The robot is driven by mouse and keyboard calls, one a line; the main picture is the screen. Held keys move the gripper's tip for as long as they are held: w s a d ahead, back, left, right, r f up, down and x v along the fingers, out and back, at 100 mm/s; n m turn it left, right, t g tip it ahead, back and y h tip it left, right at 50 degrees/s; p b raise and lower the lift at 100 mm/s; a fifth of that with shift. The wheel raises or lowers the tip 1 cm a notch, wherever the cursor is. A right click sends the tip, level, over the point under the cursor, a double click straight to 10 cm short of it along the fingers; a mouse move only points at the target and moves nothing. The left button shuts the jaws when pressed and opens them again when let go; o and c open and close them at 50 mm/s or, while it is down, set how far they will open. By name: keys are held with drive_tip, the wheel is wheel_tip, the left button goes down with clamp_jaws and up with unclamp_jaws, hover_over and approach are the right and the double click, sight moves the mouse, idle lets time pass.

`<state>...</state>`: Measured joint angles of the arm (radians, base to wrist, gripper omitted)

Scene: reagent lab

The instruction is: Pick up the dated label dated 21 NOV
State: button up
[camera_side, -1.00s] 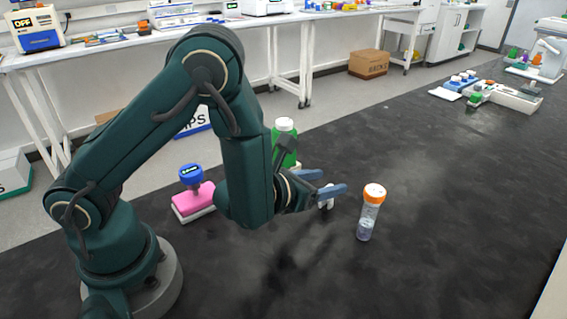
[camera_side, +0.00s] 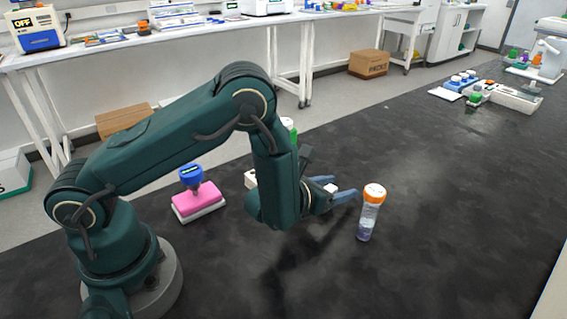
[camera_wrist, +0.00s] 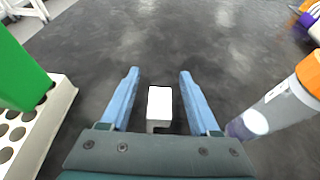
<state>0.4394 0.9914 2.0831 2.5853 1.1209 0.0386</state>
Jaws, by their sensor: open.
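A small white label piece (camera_wrist: 160,103) stands on a small grey base on the dark bench, between my fingers in the wrist view. No date can be read on it. Its white top also shows in the side view (camera_side: 331,188). My gripper (camera_side: 338,187) is open, low over the bench, one finger on each side of the label piece. In the wrist view my gripper (camera_wrist: 159,72) shows a gap between each blue finger and the piece.
An orange-capped tube (camera_side: 368,215) stands close to the right of my fingers. A white rack (camera_wrist: 50,125) and a green bottle (camera_wrist: 18,70) are at the left. A pink pad with a blue-topped stamp (camera_side: 198,200) sits farther left.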

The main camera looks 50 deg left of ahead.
clamp_jaws()
drive_tip(key=shift+r, duration=0.15)
